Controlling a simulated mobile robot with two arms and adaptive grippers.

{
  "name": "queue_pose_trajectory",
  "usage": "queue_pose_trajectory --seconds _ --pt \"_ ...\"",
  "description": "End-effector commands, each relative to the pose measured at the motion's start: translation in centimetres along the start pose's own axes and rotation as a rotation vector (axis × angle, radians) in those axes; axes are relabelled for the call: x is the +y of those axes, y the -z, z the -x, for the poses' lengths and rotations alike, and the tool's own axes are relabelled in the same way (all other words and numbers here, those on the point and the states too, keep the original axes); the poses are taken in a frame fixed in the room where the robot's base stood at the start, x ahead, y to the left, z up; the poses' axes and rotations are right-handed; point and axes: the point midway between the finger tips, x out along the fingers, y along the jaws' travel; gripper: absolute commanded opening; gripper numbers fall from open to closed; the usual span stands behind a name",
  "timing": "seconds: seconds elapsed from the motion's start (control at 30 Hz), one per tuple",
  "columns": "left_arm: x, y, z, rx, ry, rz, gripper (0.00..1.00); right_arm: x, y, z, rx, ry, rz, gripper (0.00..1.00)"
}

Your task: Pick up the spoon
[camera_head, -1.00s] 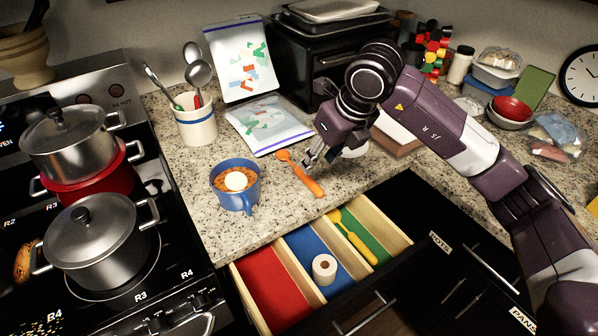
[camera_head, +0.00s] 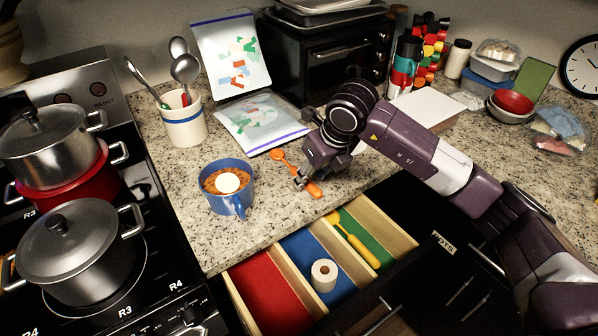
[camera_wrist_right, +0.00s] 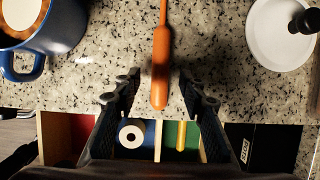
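The orange spoon (camera_head: 314,190) lies on the granite counter near its front edge, with its bowl (camera_head: 277,154) toward the back left. My right gripper (camera_head: 304,182) is over the spoon's handle and hides its middle in the head view. In the right wrist view the handle (camera_wrist_right: 161,62) runs between the two spread fingers (camera_wrist_right: 159,90), with a gap on each side. The right gripper is open and holds nothing. My left gripper is not in view.
A blue mug (camera_head: 230,201) stands left of the spoon; a white round dish (camera_wrist_right: 282,30) shows right of it in the wrist view. Below the counter edge, an open drawer (camera_head: 393,259) has red, blue and green compartments holding a paper roll (camera_head: 324,275) and yellow utensil (camera_head: 357,244).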

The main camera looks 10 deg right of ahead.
Motion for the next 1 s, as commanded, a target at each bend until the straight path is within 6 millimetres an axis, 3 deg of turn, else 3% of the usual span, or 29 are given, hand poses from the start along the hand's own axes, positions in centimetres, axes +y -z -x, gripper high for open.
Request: queue_pose_trajectory --seconds 0.2,0.4,0.73,1.0 --pt "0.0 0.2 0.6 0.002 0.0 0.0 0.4 0.0 -0.1 -1.9 -0.001 -0.001 0.001 0.38" --pt "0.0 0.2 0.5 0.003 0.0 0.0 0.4 0.0 -0.1 -2.0 -0.002 0.0 0.001 0.38" --pt "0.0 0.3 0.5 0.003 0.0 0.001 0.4 0.0 -0.1 -1.9 -0.002 0.0 0.0 0.02" --pt "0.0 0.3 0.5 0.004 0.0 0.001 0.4 0.0 -0.1 -1.9 -0.003 0.0 0.0 0.0"
